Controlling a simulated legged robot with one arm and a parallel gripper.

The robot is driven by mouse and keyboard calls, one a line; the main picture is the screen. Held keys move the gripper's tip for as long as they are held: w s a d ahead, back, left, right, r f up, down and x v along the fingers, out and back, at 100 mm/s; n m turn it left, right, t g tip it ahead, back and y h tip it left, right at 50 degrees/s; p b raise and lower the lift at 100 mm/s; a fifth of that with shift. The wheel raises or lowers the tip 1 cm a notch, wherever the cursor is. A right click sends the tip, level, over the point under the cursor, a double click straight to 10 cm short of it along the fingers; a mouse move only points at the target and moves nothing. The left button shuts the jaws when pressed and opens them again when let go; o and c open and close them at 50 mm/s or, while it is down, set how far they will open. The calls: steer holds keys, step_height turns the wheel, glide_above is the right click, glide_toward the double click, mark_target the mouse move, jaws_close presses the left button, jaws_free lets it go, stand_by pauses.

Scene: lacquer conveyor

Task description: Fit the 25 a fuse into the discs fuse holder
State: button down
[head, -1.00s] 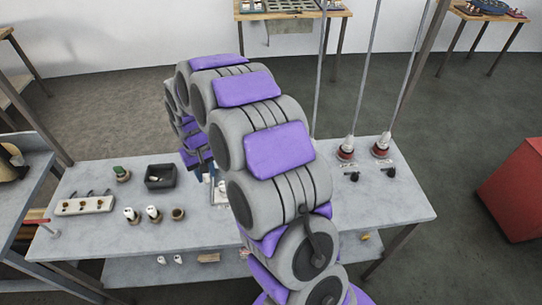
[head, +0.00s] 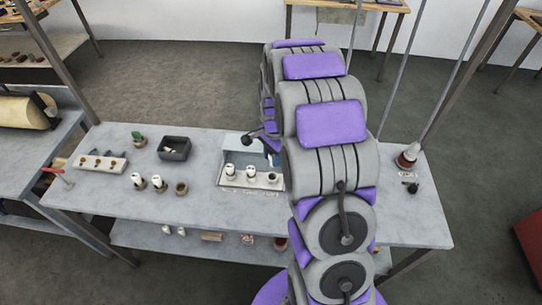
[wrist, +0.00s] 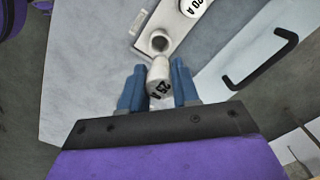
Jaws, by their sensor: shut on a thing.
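In the wrist view my gripper (wrist: 158,92) has its blue fingers shut on a white fuse (wrist: 159,70) marked 25 A. The fuse's far end overlaps the near end of the pale fuse holder (wrist: 142,43), close to a round dark opening (wrist: 160,42). I cannot tell whether they touch. A white fuse marked 20 A (wrist: 194,6) sits farther along the holder. In the head view the fuse holder (head: 243,184) bears two white fuses (head: 240,171) and an empty-looking socket (head: 272,178) at its right.
A grey panel (wrist: 245,55) with a black handle (wrist: 265,60) stands right of the holder in the wrist view. On the bench are a black bin (head: 174,148), a pale block with knobs (head: 100,161), several small cups (head: 181,188) and a red-based fitting (head: 405,160).

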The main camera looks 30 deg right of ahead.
steer(key=shift+d, duration=0.6)
steer(key=shift+a+f, duration=0.8)
steer(key=shift+a, duration=0.3)
steer(key=shift+f, duration=0.7)
steer(key=shift+d+f, duration=0.9)
steer(key=shift+f, duration=0.15)
steer(key=shift+a+r, duration=0.1)
steer(key=shift+a, duration=0.75)
steer(key=shift+d, duration=1.05)
steer(key=shift+a, duration=0.5)
steer(key=shift+s+d+p, duration=0.1)
steer(key=shift+d+p, duration=0.15)
steer(key=shift+p, duration=0.25)
